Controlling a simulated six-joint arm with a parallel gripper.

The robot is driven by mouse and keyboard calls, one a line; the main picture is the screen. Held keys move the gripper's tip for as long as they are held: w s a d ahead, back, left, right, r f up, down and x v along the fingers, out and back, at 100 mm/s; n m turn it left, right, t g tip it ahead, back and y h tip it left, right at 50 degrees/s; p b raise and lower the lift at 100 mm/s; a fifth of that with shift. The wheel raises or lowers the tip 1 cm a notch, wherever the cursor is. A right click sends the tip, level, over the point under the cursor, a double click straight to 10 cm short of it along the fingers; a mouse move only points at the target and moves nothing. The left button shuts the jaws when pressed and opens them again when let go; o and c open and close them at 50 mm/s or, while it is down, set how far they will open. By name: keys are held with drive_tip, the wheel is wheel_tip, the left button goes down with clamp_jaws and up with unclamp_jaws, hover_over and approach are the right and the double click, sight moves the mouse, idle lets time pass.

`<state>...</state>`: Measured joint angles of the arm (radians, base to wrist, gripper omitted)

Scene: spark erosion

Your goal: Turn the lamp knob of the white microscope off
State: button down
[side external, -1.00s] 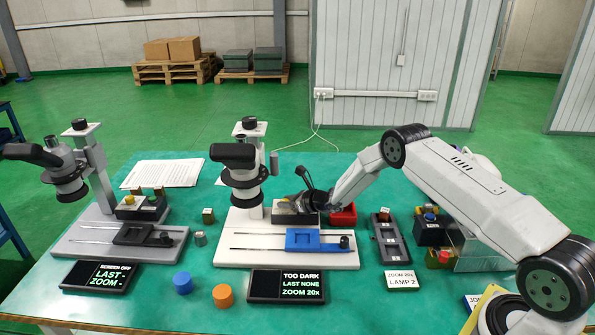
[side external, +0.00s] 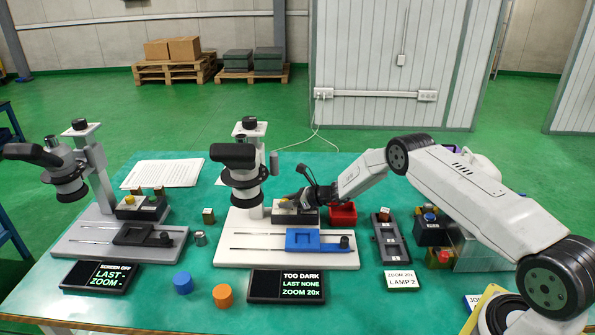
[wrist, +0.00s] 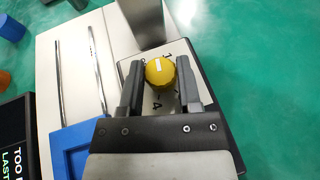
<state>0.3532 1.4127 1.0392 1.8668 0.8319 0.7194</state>
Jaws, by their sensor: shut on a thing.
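The white microscope (side external: 243,184) stands mid-table on a white base (side external: 228,258). Its lamp box (side external: 306,219) is dark-sided with a pale top plate, on the right part of that base. In the wrist view the yellow lamp knob (wrist: 160,73) has a white mark pointing toward the picture top, a little left of the digit 1. A 4 shows below the knob; other dial marks are partly covered. My gripper (wrist: 159,66) is shut on the knob, one finger on each side. In the side view my gripper (side external: 300,200) is at the box top and largely hides the knob.
A screen (side external: 287,286) before the microscope reads TOO DARK, LAST NONE, ZOOM 20x. A blue slide (side external: 303,240) lies on the base. A red tray (side external: 343,215) is right of the lamp box. A grey microscope (side external: 97,180) stands left. Orange (side external: 223,295) and blue (side external: 182,283) pieces lie in front.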

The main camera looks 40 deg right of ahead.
drive_tip(key=shift+r, duration=0.1)
drive_tip(key=shift+c, duration=1.4)
unclamp_jaws()
drive_tip(key=shift+s, duration=0.1)
drive_tip(key=shift+v, duration=3.85)
